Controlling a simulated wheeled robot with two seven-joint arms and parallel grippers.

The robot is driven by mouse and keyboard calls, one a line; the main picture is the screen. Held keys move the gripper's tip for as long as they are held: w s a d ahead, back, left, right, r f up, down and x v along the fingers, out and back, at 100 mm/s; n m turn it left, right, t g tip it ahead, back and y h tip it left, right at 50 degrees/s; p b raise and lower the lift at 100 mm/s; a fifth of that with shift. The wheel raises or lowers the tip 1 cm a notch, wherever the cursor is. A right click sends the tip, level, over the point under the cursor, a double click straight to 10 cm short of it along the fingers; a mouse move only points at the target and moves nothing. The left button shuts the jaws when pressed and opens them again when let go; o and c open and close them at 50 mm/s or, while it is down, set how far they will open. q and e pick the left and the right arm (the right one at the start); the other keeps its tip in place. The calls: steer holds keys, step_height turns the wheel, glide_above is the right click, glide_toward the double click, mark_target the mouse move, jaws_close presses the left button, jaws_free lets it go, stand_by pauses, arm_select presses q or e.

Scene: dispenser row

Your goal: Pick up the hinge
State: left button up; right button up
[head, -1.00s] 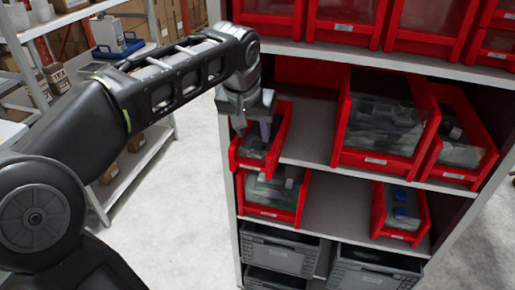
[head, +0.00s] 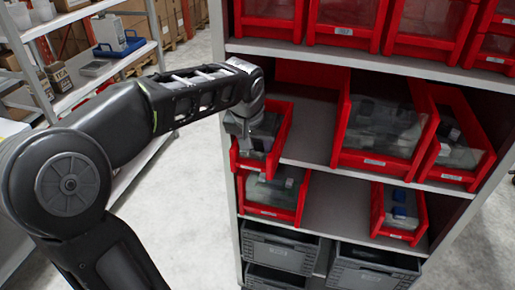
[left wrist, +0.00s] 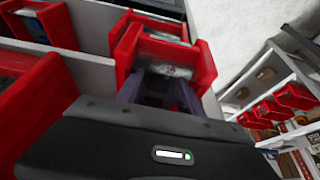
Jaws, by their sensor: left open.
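My left gripper (head: 245,146) is at the front of the small red bin (head: 284,134) at the left end of the middle shelf. In the left wrist view its two dark fingers (left wrist: 160,92) are apart, with nothing seen held between them. They point toward a red bin (left wrist: 206,66) with greyish parts (left wrist: 168,68) behind its clear front. I cannot make out a hinge for certain; the contents are small, blurred and partly covered by my gripper. My right gripper is in neither view.
A wide red bin (head: 342,122) and a narrower one (head: 470,112) stand to the right on the same shelf. More red bins sit above and below, with grey crates (head: 281,252) at the bottom. Bare shelf (head: 310,143) lies between the bins. A side rack (head: 130,60) stands at left.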

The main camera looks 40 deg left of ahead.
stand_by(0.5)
arm_select(q)
jaws_close()
